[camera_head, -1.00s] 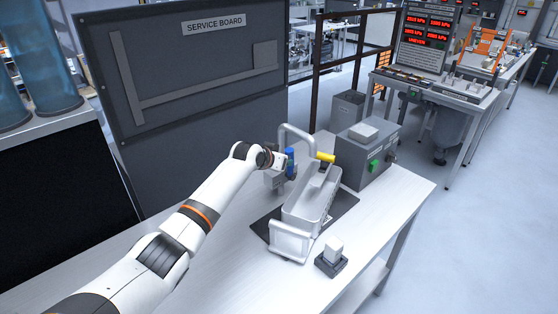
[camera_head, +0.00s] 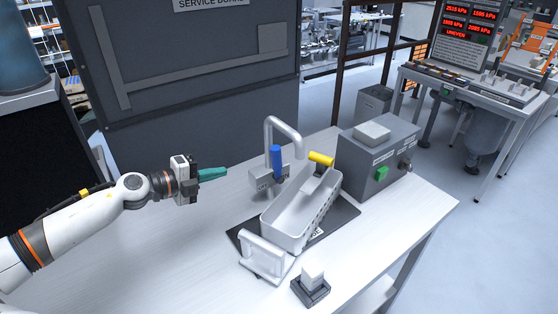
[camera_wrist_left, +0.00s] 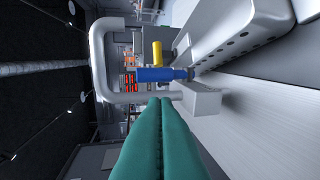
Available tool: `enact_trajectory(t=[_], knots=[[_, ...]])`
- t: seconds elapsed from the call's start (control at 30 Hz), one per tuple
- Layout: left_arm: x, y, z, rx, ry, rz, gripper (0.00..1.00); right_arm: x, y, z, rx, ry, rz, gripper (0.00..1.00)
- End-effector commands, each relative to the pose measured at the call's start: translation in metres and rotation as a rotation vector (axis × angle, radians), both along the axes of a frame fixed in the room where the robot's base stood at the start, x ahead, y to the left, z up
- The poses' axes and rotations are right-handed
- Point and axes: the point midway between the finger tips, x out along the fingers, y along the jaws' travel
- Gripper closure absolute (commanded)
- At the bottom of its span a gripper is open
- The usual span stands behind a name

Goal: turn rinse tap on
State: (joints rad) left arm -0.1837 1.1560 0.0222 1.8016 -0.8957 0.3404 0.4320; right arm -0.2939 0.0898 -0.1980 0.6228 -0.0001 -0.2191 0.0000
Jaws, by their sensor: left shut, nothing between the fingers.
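The rinse tap is a grey bent spout (camera_head: 283,124) rising from a grey block (camera_head: 262,179) on the table. It has a blue lever (camera_head: 276,160) that stands upright. In the left wrist view the blue lever (camera_wrist_left: 152,74) lies across the picture, just beyond the fingertips. My left gripper (camera_head: 224,172) has teal fingers, shut and empty. It is left of the tap, pointing at it, with a gap between the fingertips and the block. My right gripper is not in view.
A small white block on a dark base (camera_head: 311,286) sits in front. The table's left part is clear.

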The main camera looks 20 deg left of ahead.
Motion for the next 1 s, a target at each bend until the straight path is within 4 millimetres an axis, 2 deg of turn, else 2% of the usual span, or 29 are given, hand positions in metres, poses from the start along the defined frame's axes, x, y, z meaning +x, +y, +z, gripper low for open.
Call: enact_trajectory(t=[0.13, 0.37, 0.57, 0.87, 1.0], knots=[[-0.002, -0.006, -0.003, 0.029, 0.011, -0.026, 1.00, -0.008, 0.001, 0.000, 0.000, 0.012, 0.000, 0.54], [0.015, -0.014, -0.004, 0.025, 0.005, -0.022, 1.00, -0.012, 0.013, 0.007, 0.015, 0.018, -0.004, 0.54], [0.037, -0.027, -0.009, 0.022, 0.005, -0.021, 1.00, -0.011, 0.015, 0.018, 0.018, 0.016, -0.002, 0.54], [0.083, -0.056, -0.022, 0.020, 0.006, -0.022, 1.00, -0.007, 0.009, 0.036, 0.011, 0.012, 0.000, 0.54], [0.101, -0.066, -0.020, 0.023, 0.007, -0.022, 1.00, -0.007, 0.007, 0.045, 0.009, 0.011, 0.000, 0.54]])
